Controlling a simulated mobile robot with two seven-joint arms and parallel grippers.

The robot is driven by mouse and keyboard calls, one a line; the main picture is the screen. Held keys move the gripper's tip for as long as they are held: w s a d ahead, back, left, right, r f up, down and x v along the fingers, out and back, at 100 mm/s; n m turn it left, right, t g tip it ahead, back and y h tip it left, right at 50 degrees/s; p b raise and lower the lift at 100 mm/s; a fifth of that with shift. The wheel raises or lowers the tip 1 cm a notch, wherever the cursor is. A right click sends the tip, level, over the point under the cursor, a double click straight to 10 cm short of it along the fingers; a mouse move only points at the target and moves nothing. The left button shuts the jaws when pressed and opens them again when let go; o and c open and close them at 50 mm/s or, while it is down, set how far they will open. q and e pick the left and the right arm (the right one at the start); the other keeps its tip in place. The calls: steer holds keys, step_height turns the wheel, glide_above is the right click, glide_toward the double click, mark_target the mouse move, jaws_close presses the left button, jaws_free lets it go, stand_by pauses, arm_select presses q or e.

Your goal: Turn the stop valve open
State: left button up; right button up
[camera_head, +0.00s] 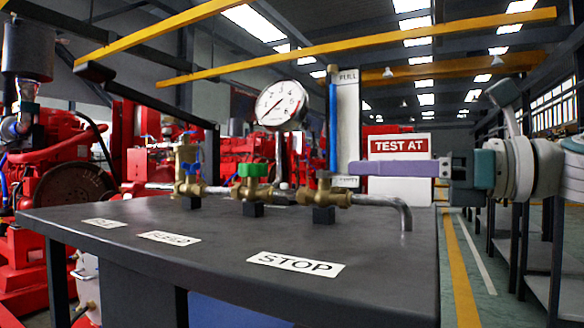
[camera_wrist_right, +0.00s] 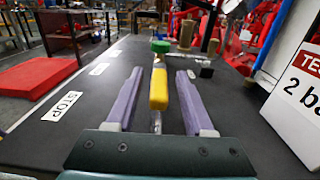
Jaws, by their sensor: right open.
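The stop valve (camera_head: 323,194) is a brass body on a small black block on the dark table, at the right end of a row of valves. In the right wrist view its yellow lever handle (camera_wrist_right: 158,90) lies lengthwise between my fingers. My right gripper (camera_head: 350,172) has purple fingers and comes in from the right at handle height. It is open, with a finger on each side of the handle (camera_wrist_right: 160,74) and visible gaps to both. In the head view the fingers hide the handle. My left gripper is not in view.
A green-handled valve (camera_head: 252,171) and a blue-handled valve (camera_head: 187,172) stand to the left. A pressure gauge (camera_head: 281,105) and a sight tube (camera_head: 333,120) rise behind. A white "TEST AT" sign (camera_head: 399,147) stands behind my gripper. The table front with the STOP label (camera_head: 296,263) is clear.

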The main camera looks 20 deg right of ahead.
steer(key=shift+d, duration=0.1)
steer(key=shift+s+d+f, duration=0.1)
steer(key=shift+s+d, duration=0.15)
steer(key=shift+s, duration=0.05)
steer(key=v, duration=0.9)
steer(key=shift+p, duration=0.3)
